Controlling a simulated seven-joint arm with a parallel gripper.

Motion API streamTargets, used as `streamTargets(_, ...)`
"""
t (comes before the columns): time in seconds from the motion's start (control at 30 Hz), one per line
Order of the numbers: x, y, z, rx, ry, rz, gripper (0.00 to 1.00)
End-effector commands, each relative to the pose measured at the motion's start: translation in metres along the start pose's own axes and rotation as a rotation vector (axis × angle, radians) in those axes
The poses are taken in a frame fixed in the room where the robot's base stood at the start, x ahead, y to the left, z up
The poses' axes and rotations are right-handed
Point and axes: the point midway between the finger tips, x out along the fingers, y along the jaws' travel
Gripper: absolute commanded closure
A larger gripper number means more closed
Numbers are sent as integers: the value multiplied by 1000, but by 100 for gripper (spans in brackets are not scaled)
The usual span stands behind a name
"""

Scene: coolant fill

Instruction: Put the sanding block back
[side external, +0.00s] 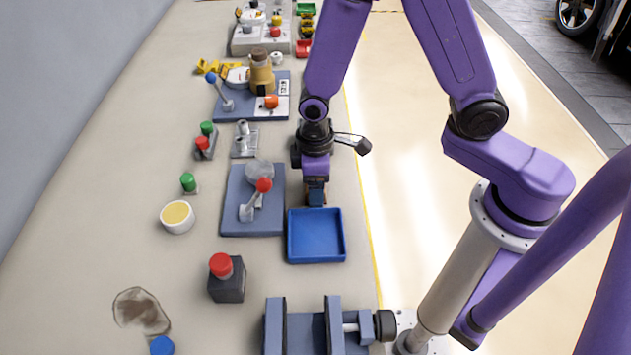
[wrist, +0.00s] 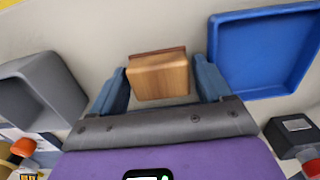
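The sanding block is a wooden block (wrist: 160,77) with a darker reddish-brown strip along its far edge. In the wrist view it lies between the two blue fingers of my gripper (wrist: 161,66). A narrow gap shows between the block and the right finger; the left finger is very near its other side. My gripper looks open around or just above the block. In the side view my gripper (side external: 316,196) points down just behind the blue tray and mostly hides the block. The blue tray (side external: 291,240) is empty; it also shows in the wrist view (wrist: 262,45).
A blue-grey plate (side external: 235,205) with a red-knobbed lever stands left of my gripper. A dark box with a red button (side external: 226,280) and a vise (side external: 333,320) stand in front. A grey open bin (wrist: 42,88) is at the wrist view's left. Bare bench lies around the block.

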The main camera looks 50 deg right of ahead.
Motion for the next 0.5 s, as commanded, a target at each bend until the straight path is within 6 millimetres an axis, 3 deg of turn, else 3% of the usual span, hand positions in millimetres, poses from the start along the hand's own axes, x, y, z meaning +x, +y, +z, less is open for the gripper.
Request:
streamTargets(0.27, -4, 0, 0, 0, 2, 0, 21)
streamTargets(0.5, -30, 0, -1, 1, 6, 1, 21)
